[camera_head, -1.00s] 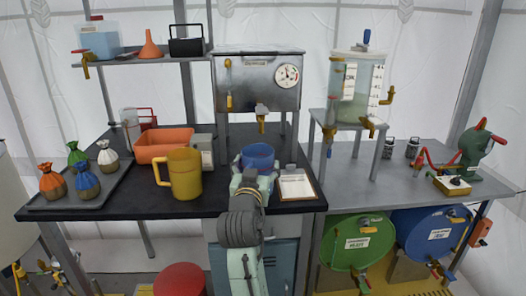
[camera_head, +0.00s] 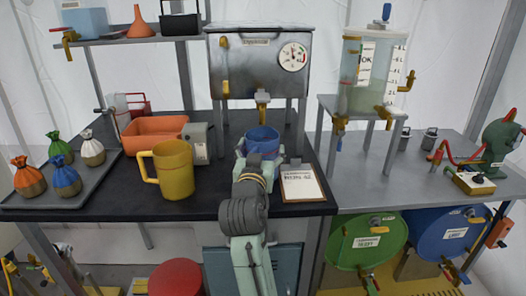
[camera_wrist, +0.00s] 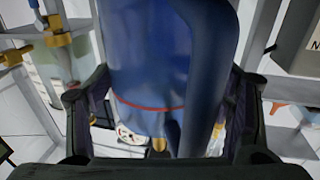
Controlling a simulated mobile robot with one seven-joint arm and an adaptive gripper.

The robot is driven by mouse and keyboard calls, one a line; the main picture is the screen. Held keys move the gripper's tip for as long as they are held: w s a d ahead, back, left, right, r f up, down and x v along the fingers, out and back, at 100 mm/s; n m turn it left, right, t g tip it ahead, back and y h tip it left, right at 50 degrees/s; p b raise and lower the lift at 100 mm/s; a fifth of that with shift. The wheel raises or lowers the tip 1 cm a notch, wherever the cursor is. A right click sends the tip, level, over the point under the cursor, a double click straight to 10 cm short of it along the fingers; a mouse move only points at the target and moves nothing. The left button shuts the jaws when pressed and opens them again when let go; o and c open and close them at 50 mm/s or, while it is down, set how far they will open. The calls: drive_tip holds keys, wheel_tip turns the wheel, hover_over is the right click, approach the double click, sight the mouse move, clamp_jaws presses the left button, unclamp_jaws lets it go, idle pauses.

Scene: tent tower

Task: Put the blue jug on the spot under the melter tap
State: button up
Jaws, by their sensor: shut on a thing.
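The blue jug (camera_head: 262,144) is upright in my gripper (camera_head: 261,156), over the black bench in front of the melter. My gripper is shut on it; in the wrist view the dark fingers (camera_wrist: 160,115) lie on both sides of the jug (camera_wrist: 150,55). The melter (camera_head: 258,70) is a metal box on legs with a dial, and its brass tap (camera_head: 262,97) points down. In the head view the jug's rim shows just below the tap. I cannot tell whether the jug is under the tap or nearer to me, or whether it touches the bench. The spot is hidden.
A yellow jug (camera_head: 172,170) and an orange bin (camera_head: 153,136) stand to the left. A clipboard (camera_head: 300,184) lies close on the right. Tied pouches (camera_head: 65,178) sit on a tray at far left. A clear tank (camera_head: 370,75) stands on the grey bench to the right.

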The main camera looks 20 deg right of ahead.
drive_tip(key=shift+s, duration=0.15)
drive_tip(key=o, duration=1.2)
drive_tip(key=shift+s+a, duration=0.1)
drive_tip(key=shift+a, duration=0.05)
